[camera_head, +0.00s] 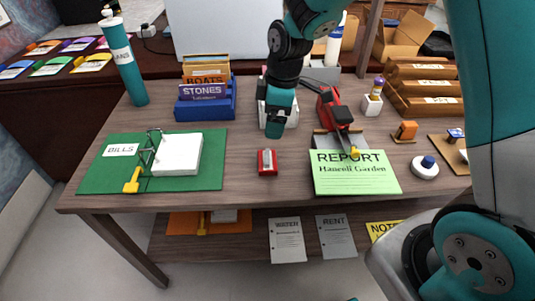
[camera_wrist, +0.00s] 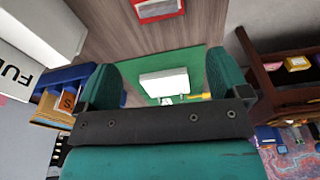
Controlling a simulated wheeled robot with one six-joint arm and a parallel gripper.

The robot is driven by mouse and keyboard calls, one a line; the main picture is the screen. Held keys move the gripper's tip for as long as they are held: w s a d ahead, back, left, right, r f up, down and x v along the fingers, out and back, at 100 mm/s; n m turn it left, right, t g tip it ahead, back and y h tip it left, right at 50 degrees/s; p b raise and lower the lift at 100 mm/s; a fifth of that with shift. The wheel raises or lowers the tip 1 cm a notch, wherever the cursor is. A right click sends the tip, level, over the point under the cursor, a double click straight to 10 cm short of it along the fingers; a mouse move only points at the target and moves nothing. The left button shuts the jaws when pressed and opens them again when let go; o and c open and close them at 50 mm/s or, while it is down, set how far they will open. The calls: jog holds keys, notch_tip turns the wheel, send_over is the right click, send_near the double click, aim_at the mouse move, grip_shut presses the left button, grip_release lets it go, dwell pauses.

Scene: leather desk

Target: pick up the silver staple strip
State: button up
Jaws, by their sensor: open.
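A small red block (camera_head: 267,168) sits on the desk near its front edge, with a narrow silver piece (camera_head: 267,157) on top that looks like the staple strip. My gripper (camera_head: 276,128) is above the desk, behind the red block. In the wrist view its two teal fingers (camera_wrist: 165,80) are wide apart with nothing held between them.
A green report sheet (camera_head: 350,180) and a red-and-black stapler (camera_head: 335,108) are right. A blue tray (camera_head: 205,110) stands behind left. Bare desk surrounds the red block.

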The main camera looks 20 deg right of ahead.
send_over(268, 156)
notch_tip(268, 156, down, 7)
jog(key=shift+s+d+r, duration=0.1)
jog(key=shift+s, duration=0.05)
jog(key=shift+f+p, duration=0.35)
jog(key=shift+f, duration=2.4)
jog(key=c, duration=1)
